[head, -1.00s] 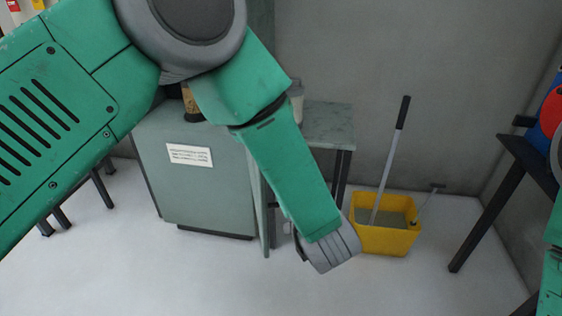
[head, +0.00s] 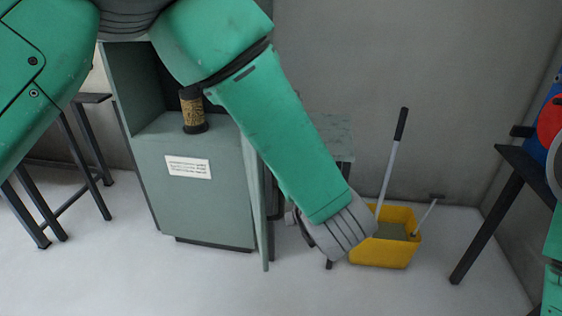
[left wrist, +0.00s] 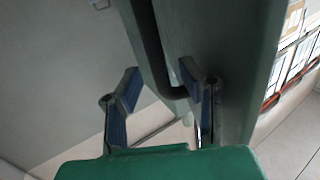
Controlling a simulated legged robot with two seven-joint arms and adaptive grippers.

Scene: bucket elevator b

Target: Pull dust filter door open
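The dust filter cabinet (head: 205,215) is a grey-green box with a white label in the head view. Its upper compartment is open, and a dark cylinder with a gold-brown band (head: 193,108) stands inside. The door (head: 254,200) stands swung out on the right side, seen nearly edge-on. My left arm reaches across to the door's right side; its fingers are mostly hidden there. In the left wrist view my left gripper (left wrist: 160,74) is open, with blue-padded fingers on either side of a dark bar handle (left wrist: 151,45) on the door (left wrist: 240,65). Firm contact is not visible. My right gripper is not in view.
A yellow mop bucket (head: 385,255) with a long handle stands right of my left wrist. A small table (head: 335,135) is behind my forearm. Dark-legged stands are at far left and right. The floor before the cabinet is clear.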

